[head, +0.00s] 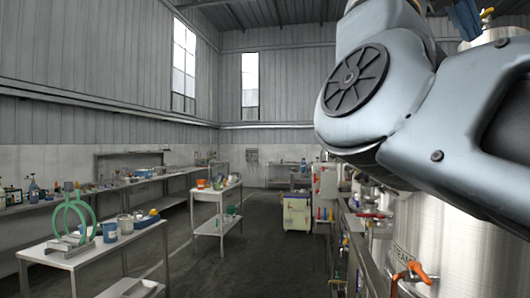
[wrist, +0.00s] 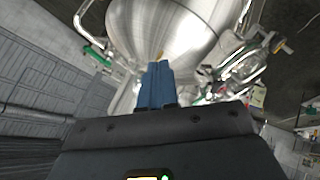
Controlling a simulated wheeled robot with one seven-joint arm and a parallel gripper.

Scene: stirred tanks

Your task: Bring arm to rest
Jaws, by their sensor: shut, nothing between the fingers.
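My arm crosses the right side of the head view, bent at a large joint high in the picture. My gripper (wrist: 156,84) shows in the wrist view, its blue fingers together with nothing between them. Beyond the fingers in the wrist view is a shiny steel tank (wrist: 170,35). How far the fingertips are from the tank I cannot tell. The head view shows a steel tank (head: 450,245) below and behind my arm, partly hidden by it.
Steel pipes and valves (wrist: 240,65) are close to the tank. An orange-handled valve (head: 412,272) sits low at right. A work table (head: 100,250), a small table (head: 215,192) and a pale cabinet (head: 297,212) stand left and centre. The grey floor (head: 250,260) between is open.

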